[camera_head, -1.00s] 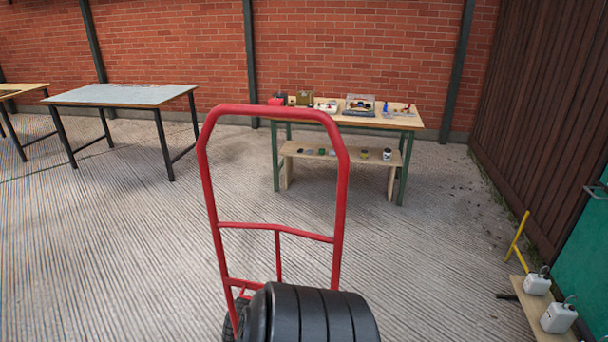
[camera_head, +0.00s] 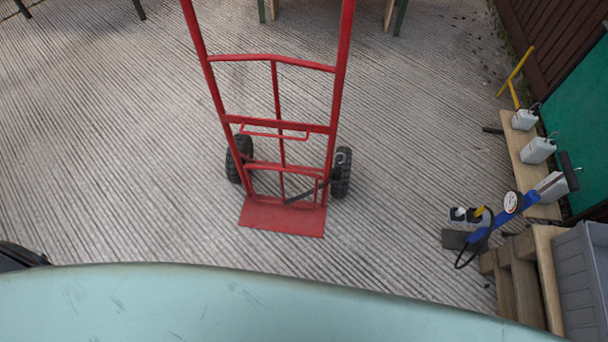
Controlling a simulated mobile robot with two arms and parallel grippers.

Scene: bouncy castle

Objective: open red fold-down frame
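A red hand truck (camera_head: 331,110) stands upright on the ribbed ground in the middle of the view, its top cut off. It has two black wheels, one of them at the left (camera_head: 238,160), and a flat red toe plate (camera_head: 282,218) on the ground. A thin red frame (camera_head: 284,135) lies close against the uprights below the crossbar. Lower down, another small red frame (camera_head: 293,168) stands above the plate. A thin dark strap or bar crosses there. Which one is the fold-down frame, I cannot tell for sure. Neither gripper is in view.
A pale teal surface (camera_head: 230,308) fills the bottom edge. At the right are a wooden plank (camera_head: 515,150) with white containers, a blue tool (camera_head: 492,226), wooden steps (camera_head: 525,285) and a grey bin (camera_head: 580,275). The ground around the hand truck is clear.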

